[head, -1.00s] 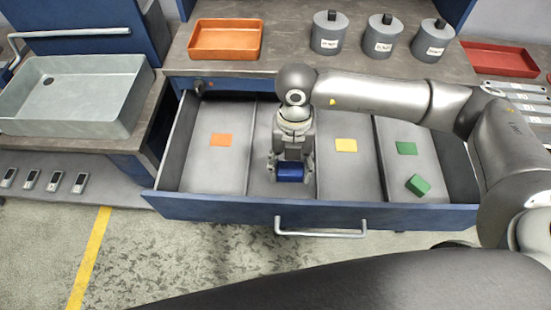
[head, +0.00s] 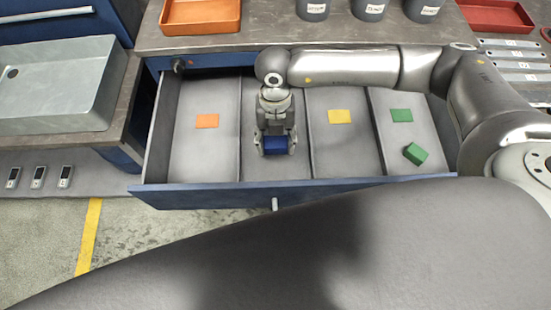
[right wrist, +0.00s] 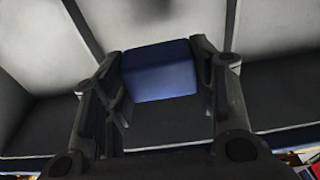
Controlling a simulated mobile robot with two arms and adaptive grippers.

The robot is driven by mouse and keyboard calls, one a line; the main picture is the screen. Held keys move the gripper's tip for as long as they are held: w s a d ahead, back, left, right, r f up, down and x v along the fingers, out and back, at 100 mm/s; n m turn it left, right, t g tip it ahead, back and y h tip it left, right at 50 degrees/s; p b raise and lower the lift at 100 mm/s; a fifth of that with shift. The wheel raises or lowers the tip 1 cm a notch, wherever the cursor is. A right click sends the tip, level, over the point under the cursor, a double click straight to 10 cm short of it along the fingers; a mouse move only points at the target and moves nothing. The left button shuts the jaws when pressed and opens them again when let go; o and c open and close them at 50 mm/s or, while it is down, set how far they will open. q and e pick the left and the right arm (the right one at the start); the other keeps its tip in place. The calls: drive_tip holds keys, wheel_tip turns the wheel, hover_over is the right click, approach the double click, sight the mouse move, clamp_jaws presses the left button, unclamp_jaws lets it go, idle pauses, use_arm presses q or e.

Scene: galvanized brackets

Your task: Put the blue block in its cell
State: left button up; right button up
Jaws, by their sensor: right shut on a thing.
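The blue block (head: 275,145) is between the fingers of my right gripper (head: 276,148), which is shut on it. In the right wrist view the blue block (right wrist: 160,72) sits between the two fingers (right wrist: 160,95). The gripper is in the second compartment from the left of the open drawer (head: 210,195). Whether the block touches the drawer floor, I cannot tell. No colored marker shows in that compartment; the arm and gripper cover part of it. My left gripper is not in view.
Other compartments have an orange marker (head: 207,121), a yellow marker (head: 340,116) and a green marker (head: 402,115). A green block (head: 415,154) lies in the rightmost of these. An orange tray (head: 200,16) and grey canisters (head: 368,8) stand on the worktop behind.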

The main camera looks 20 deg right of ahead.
drive_tip(key=p, duration=0.1)
hover_over(275, 163)
drive_tip(key=f, duration=0.4)
drive_tip(key=shift+w+d+f, duration=0.1)
drive_tip(key=shift+w+f, duration=0.2)
drive_tip(key=shift+f, duration=0.05)
drive_tip(key=shift+s+f, duration=0.15)
drive_tip(key=shift+f, duration=0.5)
wheel_tip(275, 163, down, 2)
drive_tip(key=shift+f+p, duration=0.15)
drive_tip(key=shift+p, duration=0.35)
drive_tip(key=shift+f, duration=0.5)
drive_tip(key=o, duration=1.2)
drive_tip(key=shift+f, duration=0.1)
